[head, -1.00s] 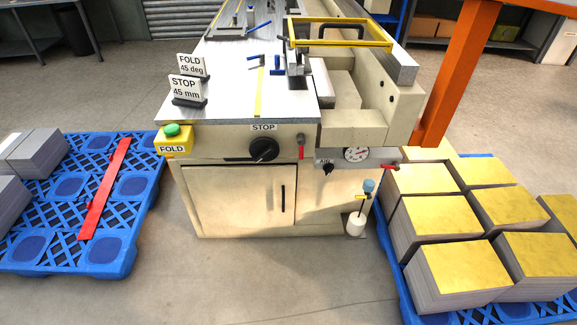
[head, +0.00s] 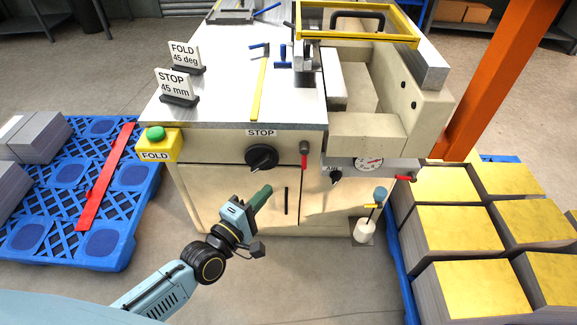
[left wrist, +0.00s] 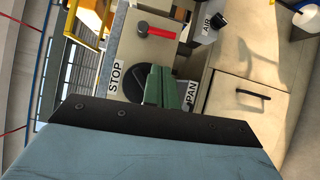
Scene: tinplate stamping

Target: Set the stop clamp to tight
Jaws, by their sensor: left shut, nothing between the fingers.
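A lever with a red grip (head: 304,153) hangs down on the machine's front, just right of the black STOP knob (head: 262,157). The lever also shows in the left wrist view (left wrist: 157,32), as does part of the STOP knob (left wrist: 130,85), which my fingers partly cover there. No label saying "tight" is readable. My left gripper (head: 265,190) has green fingers, shut and empty. In the head view it appears below the STOP knob, over the cabinet door. In the left wrist view its fingertips (left wrist: 163,72) are apart from the lever. My right gripper is not in view.
A yellow box with a green button (head: 156,145) sits at the machine's left corner. A dial gauge (head: 368,163) and another red lever (head: 405,178) are at right. A blue pallet (head: 100,235) stands left; sheet stacks (head: 470,230) stand right.

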